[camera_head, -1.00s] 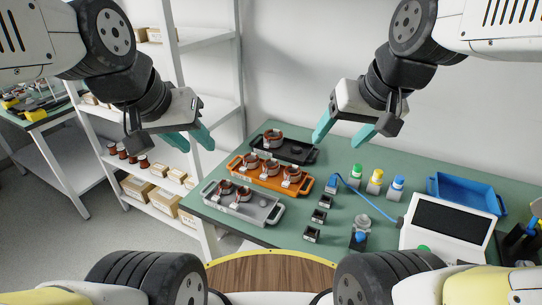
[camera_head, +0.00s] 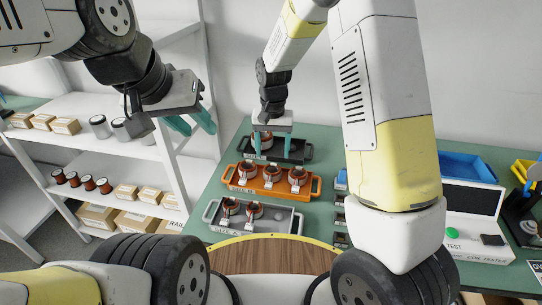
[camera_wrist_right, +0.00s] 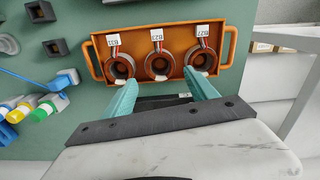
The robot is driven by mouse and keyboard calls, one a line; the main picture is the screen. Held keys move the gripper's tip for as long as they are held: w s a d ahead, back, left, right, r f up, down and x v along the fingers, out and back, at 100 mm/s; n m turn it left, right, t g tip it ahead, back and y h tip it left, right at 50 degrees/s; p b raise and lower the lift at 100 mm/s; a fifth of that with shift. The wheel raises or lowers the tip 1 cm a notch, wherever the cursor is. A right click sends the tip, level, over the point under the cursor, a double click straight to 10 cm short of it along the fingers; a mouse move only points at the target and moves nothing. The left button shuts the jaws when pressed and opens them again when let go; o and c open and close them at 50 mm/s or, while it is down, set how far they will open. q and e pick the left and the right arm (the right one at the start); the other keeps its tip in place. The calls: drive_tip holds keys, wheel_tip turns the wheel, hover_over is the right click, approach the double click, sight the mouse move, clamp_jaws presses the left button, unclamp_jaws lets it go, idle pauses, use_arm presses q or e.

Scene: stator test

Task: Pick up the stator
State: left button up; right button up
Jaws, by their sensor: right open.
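Copper-wound stators sit in trays on the green table. The orange tray (camera_head: 232,186) holds three: left stator (camera_head: 247,170), middle stator (camera_head: 272,174), right stator (camera_head: 298,176). The grey tray (camera_head: 280,222) holds two stators (camera_head: 230,206). The black tray (camera_head: 301,152) behind holds a stator (camera_head: 266,141), partly hidden by my right gripper (camera_head: 272,152). That gripper is open and points down, its fingers on either side of this stator in the head view; contact cannot be told. The right wrist view shows the orange tray (camera_wrist_right: 91,62) beyond the fingertips. My left gripper (camera_head: 194,129) is open and empty, left of the table.
A blue bin (camera_head: 468,167) and a white tester (camera_head: 470,235) stand on the right. A white shelf (camera_head: 100,145) with boxes and spools stands left.

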sight(272, 169)
wheel_tip(272, 169, down, 8)
drive_tip(key=shift+s+f, duration=0.1)
drive_tip(key=shift+s, duration=0.05)
idle(0.3)
clamp_jaws()
